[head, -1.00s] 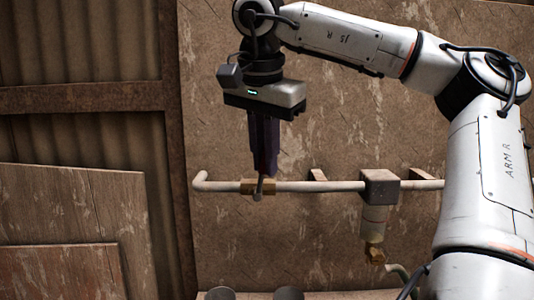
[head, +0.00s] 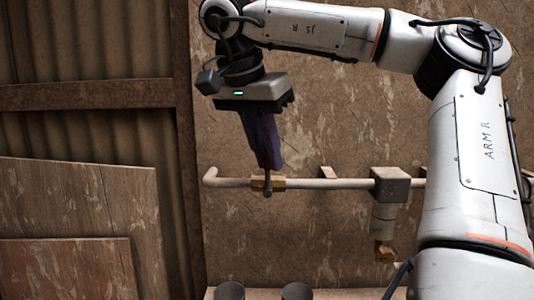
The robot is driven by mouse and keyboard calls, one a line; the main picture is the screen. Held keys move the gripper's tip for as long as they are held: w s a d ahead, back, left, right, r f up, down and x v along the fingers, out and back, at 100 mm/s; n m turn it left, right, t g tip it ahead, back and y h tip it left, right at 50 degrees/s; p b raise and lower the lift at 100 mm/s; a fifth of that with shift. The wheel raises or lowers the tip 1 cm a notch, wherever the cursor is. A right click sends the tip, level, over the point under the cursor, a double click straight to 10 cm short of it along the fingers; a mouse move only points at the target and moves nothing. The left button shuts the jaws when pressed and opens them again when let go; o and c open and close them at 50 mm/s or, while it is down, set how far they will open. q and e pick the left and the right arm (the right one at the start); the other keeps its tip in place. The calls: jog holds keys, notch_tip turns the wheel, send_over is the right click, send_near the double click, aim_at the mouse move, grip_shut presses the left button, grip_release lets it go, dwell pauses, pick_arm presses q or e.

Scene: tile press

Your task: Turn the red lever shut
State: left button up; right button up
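A brass valve (head: 258,184) sits on the pale horizontal pipe, near the pipe's left bend. A thin, dark reddish strip, which seems to be the lever (head: 267,177), stands roughly upright at the valve's front. My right gripper (head: 270,167) reaches down from above, its dark fingers tilted with the tips at the lever just over the valve. The fingers look close together and hide much of the lever. I cannot tell whether they are clamped on it. My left gripper is not in view.
A grey block with a cylindrical fitting (head: 384,212) hangs on the pipe to the right. Two dark round tops (head: 297,291) stand at the bottom edge. Wooden boards (head: 75,205) lean at the left. A brown panel (head: 310,245) backs the pipe.

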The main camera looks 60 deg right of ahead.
jog(key=o, duration=0.3)
jog(key=v, duration=0.7)
jog(key=shift+r, duration=0.25)
jog(key=shift+a, duration=0.1)
